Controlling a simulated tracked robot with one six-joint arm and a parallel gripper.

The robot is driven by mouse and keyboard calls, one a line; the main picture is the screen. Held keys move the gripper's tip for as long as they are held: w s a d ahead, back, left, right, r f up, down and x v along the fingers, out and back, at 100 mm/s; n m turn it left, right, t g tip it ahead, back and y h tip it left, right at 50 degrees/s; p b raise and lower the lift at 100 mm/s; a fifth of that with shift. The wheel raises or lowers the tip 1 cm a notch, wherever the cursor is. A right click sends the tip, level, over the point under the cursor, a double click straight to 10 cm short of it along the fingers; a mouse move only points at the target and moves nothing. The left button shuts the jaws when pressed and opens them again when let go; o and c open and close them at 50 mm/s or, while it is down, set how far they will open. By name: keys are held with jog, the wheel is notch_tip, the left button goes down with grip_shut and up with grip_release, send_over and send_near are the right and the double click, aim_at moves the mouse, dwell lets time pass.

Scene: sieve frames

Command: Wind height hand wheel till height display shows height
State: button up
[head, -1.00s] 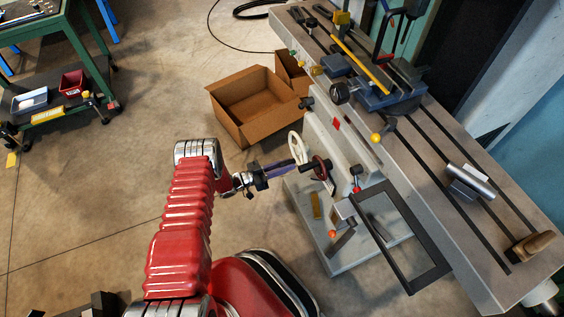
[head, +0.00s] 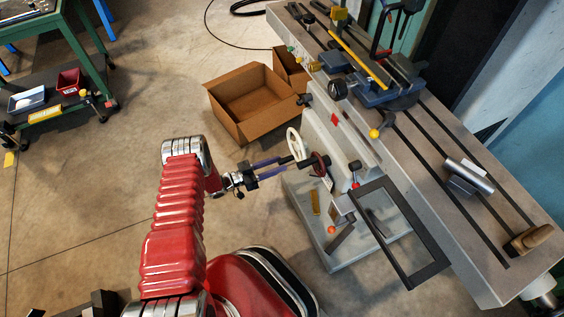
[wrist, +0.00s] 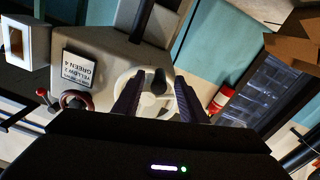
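A white hand wheel (head: 294,143) is on the side of the grey machine. In the wrist view the white wheel (wrist: 150,104) is face-on, with a black handle knob (wrist: 158,81) on its upper part. My gripper (head: 289,163) is open in front of it. In the wrist view my gripper (wrist: 158,88) has one dark finger on each side of the knob, with gaps showing. Contact cannot be told. A red-rimmed hand wheel (head: 320,164) sits to the right of the white one. I cannot tell which wheel sets height, and no display reading is legible.
A label (wrist: 79,69) reading "YELLOW 2 GREEN 4" is upside down in the wrist view. A black frame (head: 398,232) juts from the machine. A cardboard box (head: 249,100) stands on the floor beyond the wheels. The floor left of my arm is open.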

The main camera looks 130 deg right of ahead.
jog(key=v, duration=1)
jog(key=shift+n, duration=0.3)
dwell(0.4)
